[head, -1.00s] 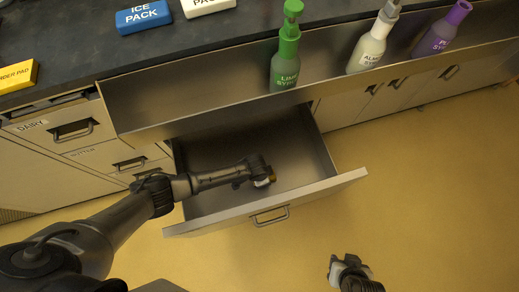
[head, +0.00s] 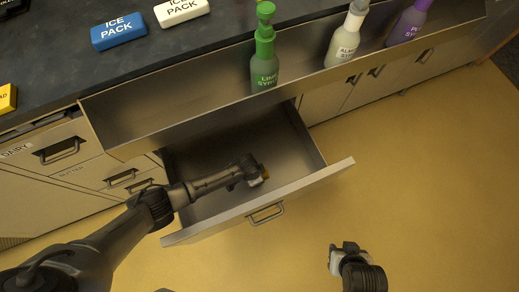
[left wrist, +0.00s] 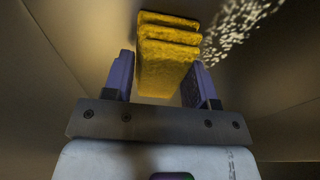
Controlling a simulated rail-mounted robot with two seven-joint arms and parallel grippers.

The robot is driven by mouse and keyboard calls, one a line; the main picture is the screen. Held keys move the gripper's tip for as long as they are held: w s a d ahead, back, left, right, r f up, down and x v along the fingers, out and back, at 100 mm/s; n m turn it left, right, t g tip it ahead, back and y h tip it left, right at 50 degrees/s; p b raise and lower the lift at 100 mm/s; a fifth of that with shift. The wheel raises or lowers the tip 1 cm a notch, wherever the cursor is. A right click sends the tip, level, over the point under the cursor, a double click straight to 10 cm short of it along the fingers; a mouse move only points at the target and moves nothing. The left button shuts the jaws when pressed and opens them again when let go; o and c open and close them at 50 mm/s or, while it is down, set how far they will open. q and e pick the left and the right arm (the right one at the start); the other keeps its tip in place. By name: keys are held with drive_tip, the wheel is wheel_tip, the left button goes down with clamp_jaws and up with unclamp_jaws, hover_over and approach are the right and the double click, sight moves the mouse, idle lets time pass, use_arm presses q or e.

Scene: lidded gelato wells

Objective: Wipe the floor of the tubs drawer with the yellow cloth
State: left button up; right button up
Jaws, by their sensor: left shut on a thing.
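The tubs drawer (head: 310,184) is pulled open below the counter, with its grey floor partly hidden by my left arm. My left gripper (head: 257,173) reaches down inside it, towards the right half. It is shut on the folded yellow cloth (left wrist: 168,55), which sticks out past both fingers in the left wrist view. Pale specks (left wrist: 232,28) lie on the drawer surface beside the cloth. Contact between cloth and floor is hard to tell. My right gripper (head: 345,250) hangs outside the drawer over the floor, its fingers unclear.
Lime (head: 265,62), almond (head: 345,38) and purple (head: 408,22) syrup bottles stand in a rail above the drawer. A blue ice pack (head: 118,31) and a white ice pack (head: 181,11) lie on the counter. The dairy drawer (head: 55,148) is at left. The yellow room floor is clear at right.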

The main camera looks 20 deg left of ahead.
sight(240, 185)
use_arm(q)
drive_tip(key=shift+s+a+f, duration=0.15)
drive_tip(key=shift+s+a, duration=0.15)
drive_tip(key=shift+a, duration=0.1)
drive_tip(key=shift+s+a+p, duration=0.45)
drive_tip(key=shift+a+p, duration=0.05)
drive_tip(key=shift+p, duration=0.2)
drive_tip(key=shift+s+a+p, duration=0.45)
drive_tip(key=shift+a+p, duration=0.05)
drive_tip(key=shift+a, duration=0.1)
drive_tip(key=shift+s+a, duration=0.3)
drive_tip(key=shift+s+a+p, duration=0.25)
drive_tip(key=shift+a+p, duration=0.1)
drive_tip(key=shift+p, duration=0.2)
drive_tip(key=shift+s+a+r+p, duration=0.2)
drive_tip(key=shift+s+a+p, duration=0.4)
drive_tip(key=shift+s+a, duration=0.15)
drive_tip(key=shift+a, duration=0.1)
drive_tip(key=shift+w, duration=0.1)
